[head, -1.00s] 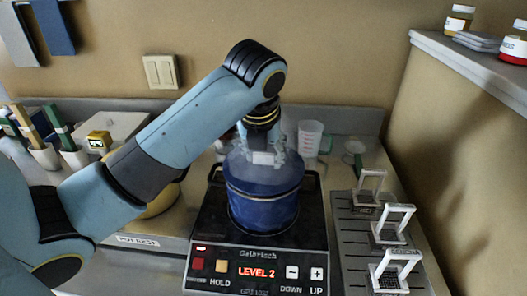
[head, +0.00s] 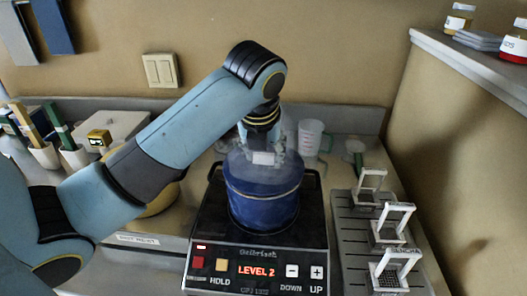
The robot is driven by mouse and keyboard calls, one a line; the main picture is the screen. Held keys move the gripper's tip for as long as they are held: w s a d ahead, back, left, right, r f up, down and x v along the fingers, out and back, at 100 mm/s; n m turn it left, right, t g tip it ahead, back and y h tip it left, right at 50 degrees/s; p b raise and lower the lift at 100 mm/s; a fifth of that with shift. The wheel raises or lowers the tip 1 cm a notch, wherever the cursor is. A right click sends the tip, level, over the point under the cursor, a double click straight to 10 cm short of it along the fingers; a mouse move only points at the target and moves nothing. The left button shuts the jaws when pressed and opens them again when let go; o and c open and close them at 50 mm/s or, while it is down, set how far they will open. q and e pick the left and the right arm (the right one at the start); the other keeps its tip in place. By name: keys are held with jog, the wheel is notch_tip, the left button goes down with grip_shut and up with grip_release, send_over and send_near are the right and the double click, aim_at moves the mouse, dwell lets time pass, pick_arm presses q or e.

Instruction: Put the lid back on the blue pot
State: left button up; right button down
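The blue pot (head: 262,206) stands upright on the black hot plate (head: 212,222). My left gripper (head: 262,158) points down right above the middle of the pot, at the end of the arm coming from the left. Pale haze like steam blurs its fingertips and the pot's top. I cannot tell whether the fingers are open or shut, or whether they touch anything. No separate lid can be made out; the pot's top is too hazy to tell whether a lid lies there. My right gripper is not in view.
A tray (head: 345,240) with several white-handled pieces stands right of the hot plate. A clear measuring cup (head: 311,137) stands behind the pot. A yellow rounded vessel (head: 160,199) is partly hidden behind my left arm. A shelf (head: 470,62) holds jars at upper right.

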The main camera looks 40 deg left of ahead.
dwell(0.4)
pick_arm(q)
jog(key=o, duration=1.9)
jog(key=shift+r, duration=3.5)
grip_shut()
jog(key=shift+f, duration=0.15)
